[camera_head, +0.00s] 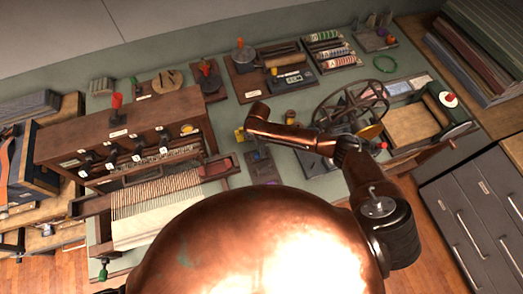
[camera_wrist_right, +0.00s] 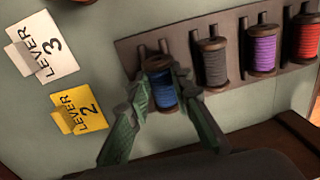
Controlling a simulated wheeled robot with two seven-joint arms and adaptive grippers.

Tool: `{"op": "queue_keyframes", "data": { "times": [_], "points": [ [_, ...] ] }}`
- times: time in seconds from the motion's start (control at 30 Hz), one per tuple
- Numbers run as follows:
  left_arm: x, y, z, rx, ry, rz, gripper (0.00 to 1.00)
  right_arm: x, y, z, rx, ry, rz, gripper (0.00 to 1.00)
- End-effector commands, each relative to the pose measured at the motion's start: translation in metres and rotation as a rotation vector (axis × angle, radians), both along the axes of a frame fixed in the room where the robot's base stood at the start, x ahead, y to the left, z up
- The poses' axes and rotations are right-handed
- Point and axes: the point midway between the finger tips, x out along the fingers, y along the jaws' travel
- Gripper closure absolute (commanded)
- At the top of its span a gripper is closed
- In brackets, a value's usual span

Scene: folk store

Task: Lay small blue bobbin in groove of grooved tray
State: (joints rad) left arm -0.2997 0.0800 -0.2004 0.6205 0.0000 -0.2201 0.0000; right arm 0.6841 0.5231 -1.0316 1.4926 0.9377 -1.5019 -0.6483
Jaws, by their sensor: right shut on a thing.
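The small blue bobbin (camera_wrist_right: 163,92) is between the green fingers of my right gripper (camera_wrist_right: 160,80) in the right wrist view. The gripper is shut on its sides. The bobbin is over the left end of a dark brown strip with short ridges, which looks like the grooved tray (camera_wrist_right: 128,48). I cannot tell whether it touches the tray. In the head view my right arm bends over the bench, and its gripper (camera_head: 250,140) is small and unclear there. My left gripper does not show.
Grey (camera_wrist_right: 213,62), purple (camera_wrist_right: 262,50) and red (camera_wrist_right: 306,38) bobbins sit in a row along the strip, right of the blue one. A yellow lever 2 card (camera_wrist_right: 78,110) and white lever 3 card (camera_wrist_right: 42,48) stand left. A loom (camera_head: 150,205) and spoked wheel (camera_head: 352,108) flank the arm.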

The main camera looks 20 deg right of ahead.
Motion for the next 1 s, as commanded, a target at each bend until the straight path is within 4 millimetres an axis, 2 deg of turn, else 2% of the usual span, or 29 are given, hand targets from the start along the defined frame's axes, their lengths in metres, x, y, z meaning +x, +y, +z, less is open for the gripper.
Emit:
{"op": "queue_keyframes", "data": {
  "times": [0.7, 0.73, 1.0],
  "points": [
    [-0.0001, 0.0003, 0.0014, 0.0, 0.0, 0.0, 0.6, 0.0, -0.0002, -0.006, 0.0, 0.0, 0.0, 1.0],
    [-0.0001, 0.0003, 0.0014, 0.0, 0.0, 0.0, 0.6, 0.0, -0.0002, -0.006, 0.0, 0.0, 0.0, 0.79],
    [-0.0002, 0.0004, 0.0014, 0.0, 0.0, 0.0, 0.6, 0.0001, -0.0003, -0.0059, 0.0, 0.0, 0.0, 0.61]
  ]
}}
